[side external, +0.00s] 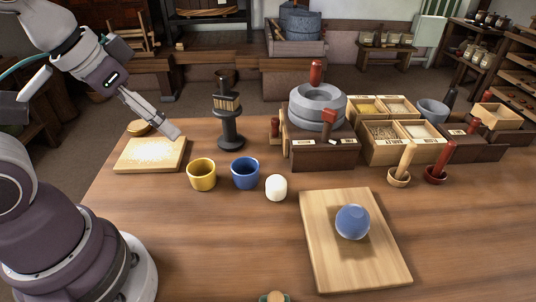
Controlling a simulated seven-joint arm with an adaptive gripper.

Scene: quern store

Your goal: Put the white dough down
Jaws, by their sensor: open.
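A small white rounded lump (276,188), which looks like the white dough, sits on the table right of the blue cup. My gripper (174,136) is at the left, low over the far right part of a light wooden board (128,163). It is open, and I see nothing held in it. The board has a pale, flour-like patch in its middle. The gap between my fingertips is too small to make out, and I cannot tell whether they touch the board.
A yellow cup (202,174) and a blue cup (245,173) stand between the board and the white lump. A dark stand (230,130) is behind them. A stone quern (318,105) and grain boxes (400,127) stand behind.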

